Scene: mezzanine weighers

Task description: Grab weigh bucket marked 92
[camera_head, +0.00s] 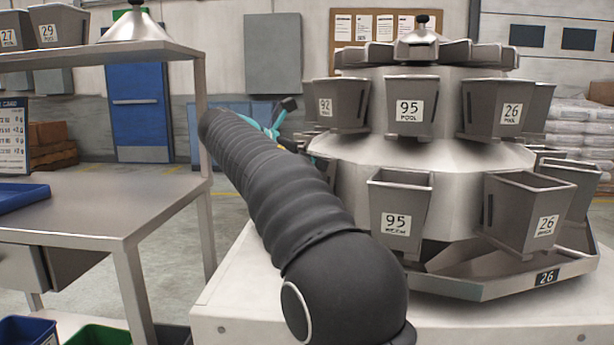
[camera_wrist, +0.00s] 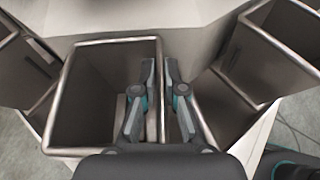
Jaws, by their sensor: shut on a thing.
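My gripper (camera_wrist: 160,75) is shut on the right-hand wall of an open grey metal bucket (camera_wrist: 62,115), one finger inside it and one outside. The bucket's number does not show in the wrist view. In the head view, my arm covers most of the gripper, leaving only teal and dark parts in sight at its far end. An upper-row bucket marked 92 (camera_head: 340,103) hangs at the left of the round weigher (camera_head: 447,150), with the word POOL-like and small under its number. The place below it in the lower row is largely hidden by my arm.
Buckets marked 95 (camera_head: 400,212) and 26 (camera_head: 528,214) hang in the lower row. Neighbouring buckets stand close on both sides in the wrist view. A steel bench (camera_head: 95,205) with a blue tray (camera_head: 20,197) is at left; floor shows between bench and weigher.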

